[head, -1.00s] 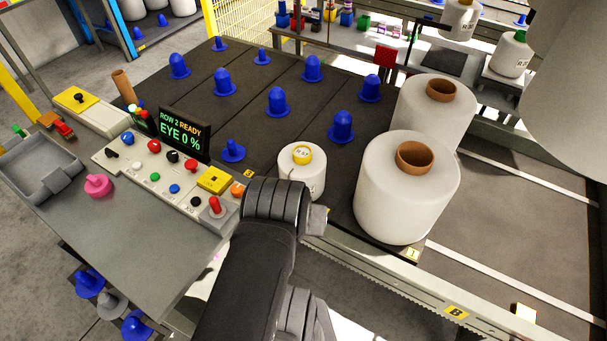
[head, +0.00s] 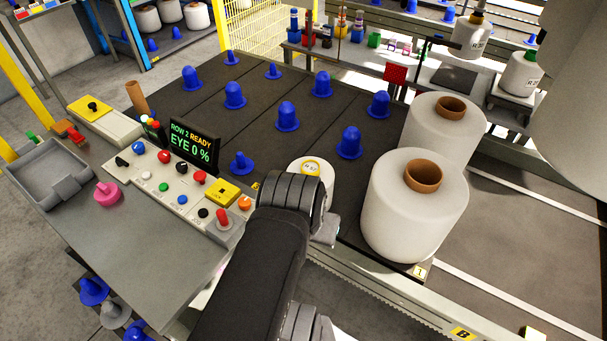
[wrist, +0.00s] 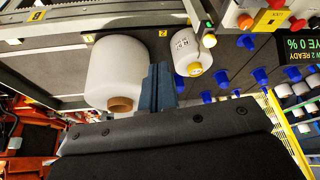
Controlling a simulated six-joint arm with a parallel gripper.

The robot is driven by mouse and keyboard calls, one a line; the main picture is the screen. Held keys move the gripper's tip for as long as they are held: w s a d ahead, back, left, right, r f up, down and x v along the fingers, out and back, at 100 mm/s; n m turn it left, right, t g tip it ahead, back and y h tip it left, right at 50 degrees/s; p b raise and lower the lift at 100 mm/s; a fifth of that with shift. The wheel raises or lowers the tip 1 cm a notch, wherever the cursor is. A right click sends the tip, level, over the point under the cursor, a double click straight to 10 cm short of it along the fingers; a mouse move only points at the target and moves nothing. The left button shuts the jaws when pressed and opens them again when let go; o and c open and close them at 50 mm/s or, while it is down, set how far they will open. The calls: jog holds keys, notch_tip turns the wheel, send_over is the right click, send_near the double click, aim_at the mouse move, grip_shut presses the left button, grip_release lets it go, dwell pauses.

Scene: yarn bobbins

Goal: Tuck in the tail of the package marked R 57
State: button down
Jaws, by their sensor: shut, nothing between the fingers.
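The small white package (head: 312,178) with a yellow tube top stands at the near edge of the dark deck. My wrist partly covers it in the head view. In the wrist view the same package (wrist: 184,40) shows a printed label, which seems to read R 57. No loose tail can be made out on it. My gripper (wrist: 160,70) is shut and empty, its blue-grey fingers between this package and a large white bobbin (wrist: 116,72). It looks apart from the small package. In the head view its fingers are mostly hidden behind my wrist.
Two large bobbins (head: 412,215) with brown tubes stand just right. Several blue pegs (head: 287,116) rise from the deck. A control panel (head: 180,185) and a screen (head: 194,143) reading EYE 0 % are at left. More labelled packages (head: 522,74) stand at the back right.

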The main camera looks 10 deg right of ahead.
jog(key=w+d+f+m+g+y, duration=0.1)
jog(key=w+d+g, duration=0.15)
jog(key=w, duration=0.55)
jog(key=w+d+f+m+g, duration=0.1)
jog(key=w+d+m, duration=0.15)
jog(key=w, duration=0.45)
jog(key=shift+n+g+y, duration=0.25)
jog(key=shift+y, duration=0.25)
jog(key=w+f, duration=0.4)
jog(key=w, duration=0.1)
jog(key=w+f, duration=0.9)
jog(key=w, duration=0.1)
jog(key=shift+w+a+f, duration=0.1)
jog(key=shift+w+f, duration=0.1)
jog(key=shift+f, duration=0.15)
jog(key=shift+w+f, duration=0.15)
jog(key=shift+f, duration=2.9)
jog(key=shift+f, duration=0.2)
jog(key=shift+r, duration=0.1)
